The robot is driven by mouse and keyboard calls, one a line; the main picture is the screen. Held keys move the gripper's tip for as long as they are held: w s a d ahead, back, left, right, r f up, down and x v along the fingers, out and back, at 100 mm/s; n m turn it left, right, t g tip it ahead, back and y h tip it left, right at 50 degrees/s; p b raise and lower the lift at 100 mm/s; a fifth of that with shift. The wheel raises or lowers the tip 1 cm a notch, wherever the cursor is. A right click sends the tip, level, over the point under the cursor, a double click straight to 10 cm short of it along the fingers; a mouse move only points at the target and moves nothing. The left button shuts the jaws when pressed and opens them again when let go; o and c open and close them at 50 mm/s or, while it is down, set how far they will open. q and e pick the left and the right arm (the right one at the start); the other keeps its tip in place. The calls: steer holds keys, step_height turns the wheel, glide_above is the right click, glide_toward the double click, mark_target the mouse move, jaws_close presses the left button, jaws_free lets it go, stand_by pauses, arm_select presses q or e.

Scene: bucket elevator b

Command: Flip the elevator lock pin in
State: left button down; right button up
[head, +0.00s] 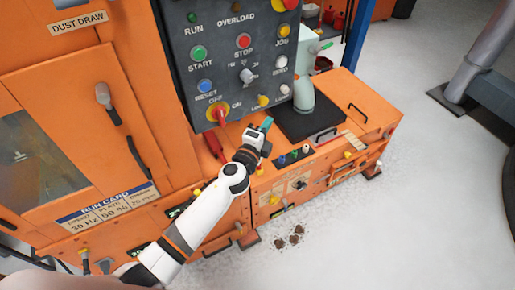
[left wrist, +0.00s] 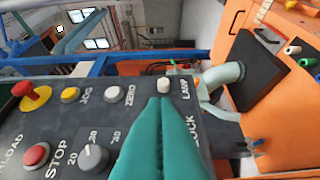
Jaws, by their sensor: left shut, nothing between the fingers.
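My left gripper (head: 266,124) is shut and empty, its teal fingers just below the lower edge of the dark control panel (head: 228,62). In the left wrist view the shut fingers (left wrist: 160,102) lie across the panel, close to the white knob by the LAMP label (left wrist: 163,85). A LOCK label (left wrist: 192,133) shows right of the fingers; any control beside it is hidden by them. In the head view a small yellowish knob (head: 263,100) sits at the panel's bottom edge, near the fingertips. I cannot tell for certain whether it is the lock pin. My right gripper is not in view.
A red OFF/ON switch (head: 220,113) and a selector knob (head: 247,75) are close by. An orange cabinet with a black top plate (head: 310,116) and a grey-green pipe (head: 303,96) stands right of the panel. Open grey floor (head: 400,210) lies to the right.

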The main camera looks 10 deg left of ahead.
arm_select(q)
steer(key=a+v, duration=0.1)
steer(key=v, duration=0.6)
steer(key=shift+f+b, duration=0.3)
steer(key=shift+b, duration=0.15)
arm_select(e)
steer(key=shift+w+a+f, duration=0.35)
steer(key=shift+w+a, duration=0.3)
